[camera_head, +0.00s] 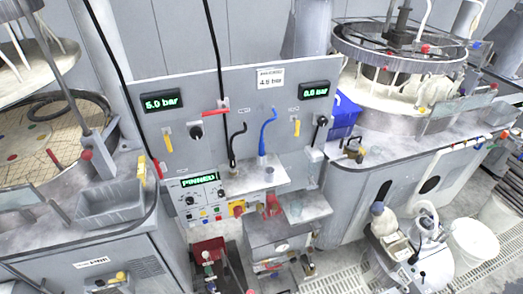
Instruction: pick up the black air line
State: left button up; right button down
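A short black air line (232,147) stands in front of the grey control panel, left of centre. Its top bends over to the right and its lower end reaches a dark fitting at the small shelf (254,178). A blue line (264,133) of similar shape stands to its right, apart from it. A long thin black line (214,50) hangs from above and passes down behind or beside the short one; I cannot tell whether they join. Neither of my grippers is recognisable in this view.
The panel (185,88) carries pressure displays, a red lever (215,112) and yellow handles. A display and buttons sit lower left. Polishing machines stand left and right, with a grey bin (110,203) and a blue box (343,115). A white bucket (472,244) stands lower right.

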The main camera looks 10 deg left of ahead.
aim_at(232, 159)
jog(key=u, duration=0.1)
jog(key=i, duration=0.95)
jog(key=z, duration=0.35)
